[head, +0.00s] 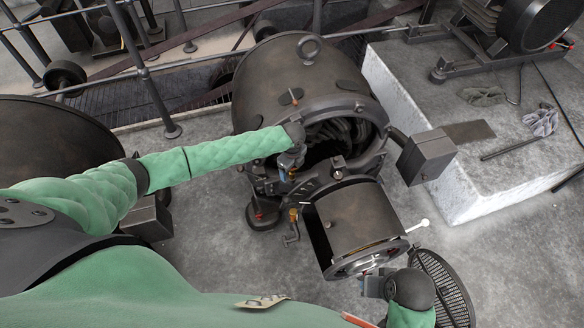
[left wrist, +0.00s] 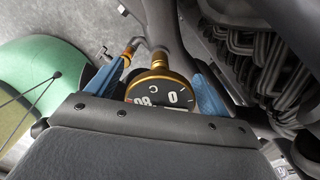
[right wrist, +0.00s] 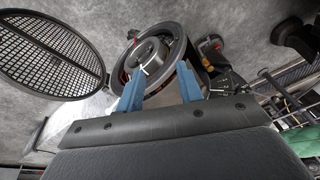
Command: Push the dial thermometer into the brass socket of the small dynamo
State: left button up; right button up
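The dial thermometer (left wrist: 160,90) has a black face with white and red marks, a brass rim and a brass neck pointing away from the left wrist camera. The blue fingers of my left gripper (left wrist: 160,75) press close on both sides of its dial. In the head view the left gripper (head: 288,172) is in front of the big dynamo's open end. The small dynamo (head: 358,215) is a dark drum below it. The brass socket is not clearly visible. My right gripper (right wrist: 159,70) is open by the small dynamo's round end (right wrist: 165,52), with no object clearly held.
The big dynamo (head: 290,85) has exposed windings. A grey box (head: 427,157) juts out to its right. An orange-handled fitting (head: 293,215) stands left of the small drum. A round mesh guard (head: 440,285) lies at lower right. Railings cross the upper left.

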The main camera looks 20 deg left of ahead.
pick_arm(q)
notch_tip(320, 180, up, 8)
jog(key=shift+f+b, duration=0.1)
jog(key=shift+b, duration=0.45)
pick_arm(e)
jog(key=shift+f, duration=0.65)
